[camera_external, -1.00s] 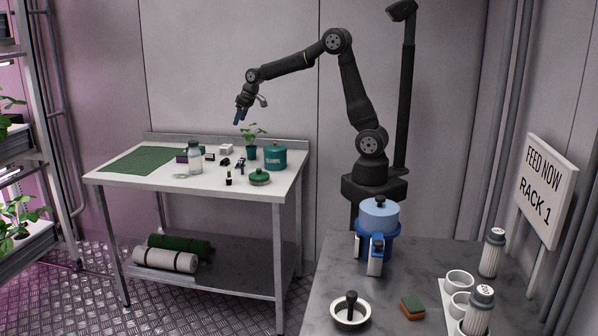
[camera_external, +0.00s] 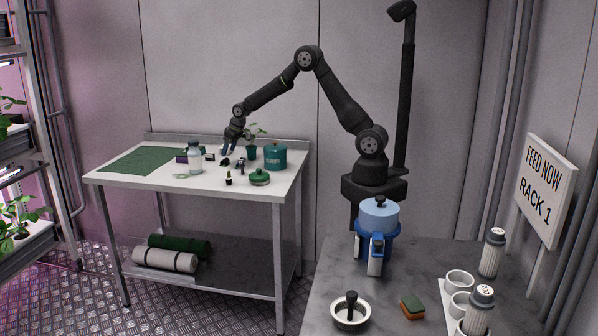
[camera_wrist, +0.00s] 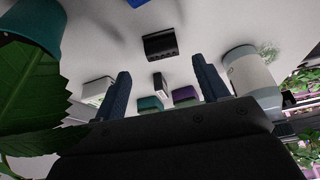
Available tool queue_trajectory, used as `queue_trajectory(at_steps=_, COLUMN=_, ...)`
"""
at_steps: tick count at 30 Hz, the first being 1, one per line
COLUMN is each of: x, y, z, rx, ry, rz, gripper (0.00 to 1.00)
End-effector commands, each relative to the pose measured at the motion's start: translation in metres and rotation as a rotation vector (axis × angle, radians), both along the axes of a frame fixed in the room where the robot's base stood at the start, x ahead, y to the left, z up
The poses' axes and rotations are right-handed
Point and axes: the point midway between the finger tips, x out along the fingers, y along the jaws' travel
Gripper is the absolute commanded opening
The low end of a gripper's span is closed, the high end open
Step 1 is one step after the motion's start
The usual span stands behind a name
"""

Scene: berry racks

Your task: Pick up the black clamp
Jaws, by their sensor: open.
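The black clamp (camera_external: 225,162) lies on the white table among small items, just below my gripper (camera_external: 228,149). In the wrist view, a dark block-shaped thing that looks like the clamp (camera_wrist: 160,46) lies on the pale tabletop, beyond the fingertips and roughly centred between them. My gripper's two dark ribbed fingers (camera_wrist: 163,86) stand wide apart with nothing held. The fingers are close above the table, and a gap to the clamp shows in the wrist view.
A potted plant (camera_external: 252,152) stands right of my gripper; its leaves (camera_wrist: 30,100) crowd the wrist view's left side. A clear bottle (camera_external: 195,158) stands to the left. A teal canister (camera_external: 275,157) and green-lidded pot (camera_external: 260,177) stand right. A green mat (camera_external: 137,160) lies far left.

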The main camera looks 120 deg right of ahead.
Motion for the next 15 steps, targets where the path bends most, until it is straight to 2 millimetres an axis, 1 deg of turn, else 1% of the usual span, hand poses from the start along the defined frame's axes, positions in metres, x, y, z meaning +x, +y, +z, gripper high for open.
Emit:
queue_trajectory(at_steps=4, x=0.004, y=-0.003, z=-0.008, rx=0.0, ry=0.0, rz=0.0, gripper=0.67)
queue_trajectory(at_steps=12, x=0.016, y=-0.015, z=-0.039, rx=0.001, ry=0.0, rz=0.0, gripper=0.67)
queue_trajectory(at_steps=15, x=0.018, y=-0.018, z=-0.045, rx=-0.001, ry=-0.002, rz=0.0, gripper=0.67)
